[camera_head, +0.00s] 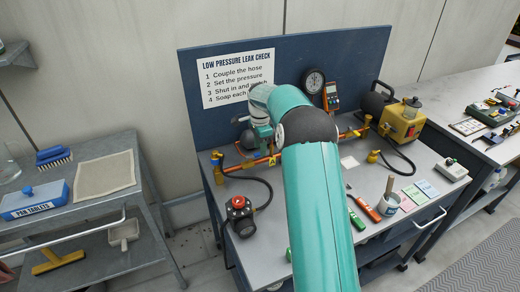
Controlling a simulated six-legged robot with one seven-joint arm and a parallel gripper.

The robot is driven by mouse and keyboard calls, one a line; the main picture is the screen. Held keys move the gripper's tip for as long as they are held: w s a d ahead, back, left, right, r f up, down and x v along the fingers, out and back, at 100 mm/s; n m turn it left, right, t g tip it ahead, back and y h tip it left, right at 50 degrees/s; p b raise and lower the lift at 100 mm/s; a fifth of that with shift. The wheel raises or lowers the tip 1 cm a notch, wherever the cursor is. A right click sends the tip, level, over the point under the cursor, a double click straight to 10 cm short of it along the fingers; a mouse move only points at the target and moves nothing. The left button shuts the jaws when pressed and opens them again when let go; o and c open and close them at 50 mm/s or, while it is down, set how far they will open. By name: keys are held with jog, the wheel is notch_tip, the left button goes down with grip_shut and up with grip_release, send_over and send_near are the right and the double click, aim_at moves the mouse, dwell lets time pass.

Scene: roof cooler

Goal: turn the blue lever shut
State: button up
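A copper pipe (250,163) with brass fittings runs across the grey bench, partly hidden behind my teal arm. I cannot make out a blue lever; it may be hidden behind my arm or too small to tell. My gripper (263,140) points down at the pipe's left part, in front of the blue back panel. Its fingers are small and partly covered, so I cannot tell whether they are open or touch anything.
A black device with a red knob (239,214) stands front left on the bench (285,214). A yellow pump (401,122) stands at the back right. A side table (105,202) stands left.

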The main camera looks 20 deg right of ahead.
jog(key=shift+f, duration=0.8)
grip_shut()
